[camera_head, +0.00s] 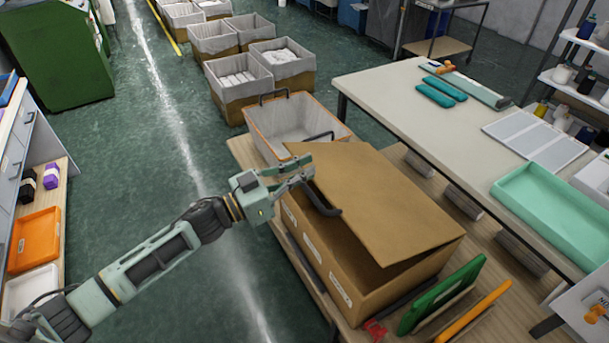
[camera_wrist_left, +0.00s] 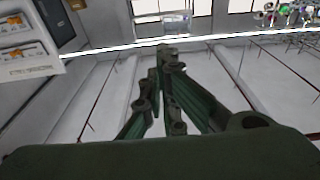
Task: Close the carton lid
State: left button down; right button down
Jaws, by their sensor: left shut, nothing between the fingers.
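A large brown cardboard carton (camera_head: 345,277) stands on a wooden bench in the middle of the head view. Its lid (camera_head: 385,205) lies over most of the top but is tilted, with a dark gap under its front right edge. My left gripper (camera_head: 306,169) is at the lid's back left corner, beside a dark handle; whether it touches the lid I cannot tell. Its fingers are shut and empty. The left wrist view shows the shut fingers (camera_wrist_left: 165,75) against the ceiling, with no carton in sight. My right gripper is not in view.
A grey-lined bin (camera_head: 292,123) stands just behind the carton. Green (camera_head: 440,294) and orange (camera_head: 474,312) panels stand at its near right. A white table (camera_head: 455,110) with a mint tray (camera_head: 556,211) is to the right. The green floor at the left is clear.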

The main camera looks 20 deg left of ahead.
aim_at(304, 184)
pick_arm(q)
jog(key=shift+d+f+p, duration=0.1)
jog(key=shift+f+p, duration=0.3)
jog(key=shift+f, duration=1.55)
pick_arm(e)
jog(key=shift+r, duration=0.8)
pick_arm(q)
jog(key=shift+w, duration=0.1)
